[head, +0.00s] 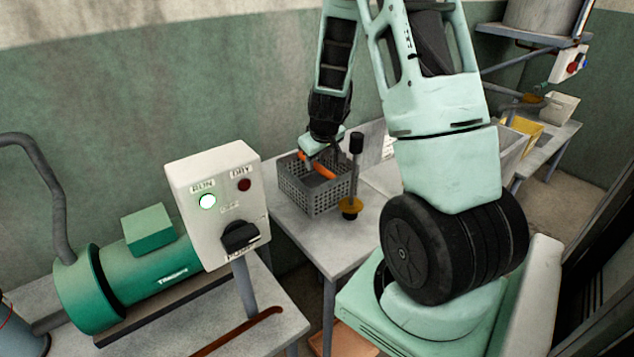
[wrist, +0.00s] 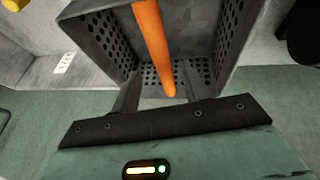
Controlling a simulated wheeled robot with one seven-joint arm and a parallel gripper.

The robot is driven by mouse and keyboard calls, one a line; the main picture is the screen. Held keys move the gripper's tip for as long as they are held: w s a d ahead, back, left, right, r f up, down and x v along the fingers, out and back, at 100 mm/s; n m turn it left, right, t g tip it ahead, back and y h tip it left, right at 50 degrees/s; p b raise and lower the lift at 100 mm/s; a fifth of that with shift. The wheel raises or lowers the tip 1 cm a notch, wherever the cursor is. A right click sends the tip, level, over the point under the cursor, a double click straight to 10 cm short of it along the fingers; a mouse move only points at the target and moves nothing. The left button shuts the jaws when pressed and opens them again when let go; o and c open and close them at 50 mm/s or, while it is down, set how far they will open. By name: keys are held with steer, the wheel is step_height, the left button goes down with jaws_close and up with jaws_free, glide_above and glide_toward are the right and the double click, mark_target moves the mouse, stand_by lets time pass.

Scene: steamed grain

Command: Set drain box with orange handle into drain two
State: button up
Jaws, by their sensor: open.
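The drain box (head: 318,196) is a grey perforated basket standing on the table in the head view. Its orange handle (head: 322,172) runs across the top. My gripper (head: 308,160) is at the box's top, by the handle. In the wrist view the box (wrist: 112,50) fills the upper middle, with the orange handle (wrist: 152,45) running down between my two open fingers (wrist: 158,88). The fingers are apart from the handle on both sides. I cannot make out which place is drain two.
A dark post with a brass base (head: 350,206) stands right beside the box. A white control box (head: 215,203) and a green motor (head: 145,262) are at front left. A yellow container (head: 526,130) is on the far right bench. The table's front part (head: 318,238) is clear.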

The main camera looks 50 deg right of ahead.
steer(key=shift+a+p+x, duration=0.15)
steer(key=shift+p+x, duration=0.15)
steer(key=shift+x, duration=1.25)
steer(key=shift+a+p+x, duration=0.15)
steer(key=shift+p+x, duration=0.1)
steer(key=shift+x, duration=1.3)
steer(key=shift+f, duration=0.1)
steer(key=shift+s+f, duration=0.1)
steer(key=shift+f, duration=0.15)
jaws_close()
